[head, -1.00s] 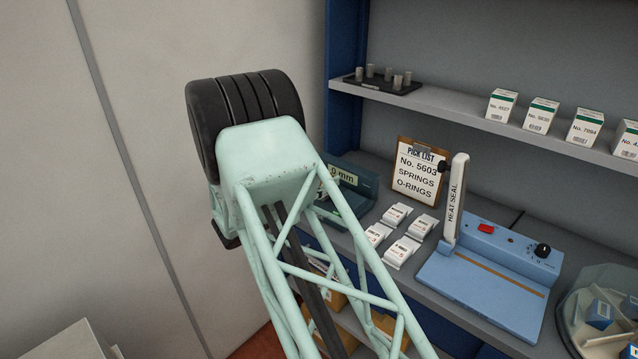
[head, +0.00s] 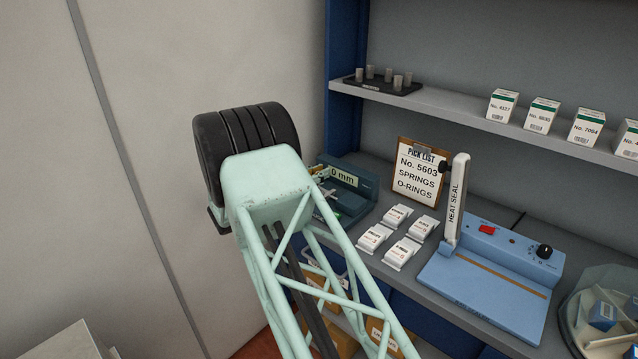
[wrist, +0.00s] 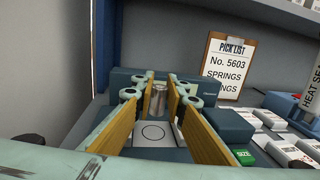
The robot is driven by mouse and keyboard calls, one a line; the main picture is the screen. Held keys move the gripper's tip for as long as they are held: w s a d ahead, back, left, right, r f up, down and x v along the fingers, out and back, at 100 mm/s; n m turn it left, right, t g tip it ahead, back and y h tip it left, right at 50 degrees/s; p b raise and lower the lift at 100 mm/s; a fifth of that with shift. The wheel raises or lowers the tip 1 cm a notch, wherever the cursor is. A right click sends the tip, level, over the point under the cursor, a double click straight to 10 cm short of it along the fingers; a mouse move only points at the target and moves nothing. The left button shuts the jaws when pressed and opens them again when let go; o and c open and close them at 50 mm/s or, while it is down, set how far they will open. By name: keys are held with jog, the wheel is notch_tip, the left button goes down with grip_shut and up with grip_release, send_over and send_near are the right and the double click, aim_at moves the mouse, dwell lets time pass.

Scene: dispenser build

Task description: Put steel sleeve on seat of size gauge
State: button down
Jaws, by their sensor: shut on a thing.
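The steel sleeve (wrist: 158,98) is upright between the tan pads of my gripper (wrist: 161,92) in the wrist view, and the jaws are shut on it. The size gauge (head: 352,184) is a dark teal block on the bench, with a display reading 0 mm. In the wrist view, its pale plate with a ringed circle, the seat (wrist: 152,133), shows below the sleeve in the picture. I cannot tell how high the sleeve is above the gauge. In the head view, my arm hides most of my gripper, and the sleeve cannot be made out.
A pick list clipboard (head: 418,172) stands behind several white packets (head: 398,216). A blue heat sealer (head: 490,270) is to the right. On the upper shelf are a black tray (head: 372,86) with several grey cylinders and white boxes (head: 502,106). A pale wall is on the left.

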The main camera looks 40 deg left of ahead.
jog(key=shift+f+b, duration=0.4)
jog(key=shift+f, duration=1.35)
jog(key=shift+f, duration=0.1)
jog(key=c, duration=2.6)
grip_release()
jog(key=shift+s, duration=0.1)
jog(key=s, duration=0.4)
jog(key=s+a+p, duration=0.1)
jog(key=s, duration=0.2)
jog(key=s+a, duration=0.1)
jog(key=s, duration=0.3)
jog(key=shift+s, duration=0.3)
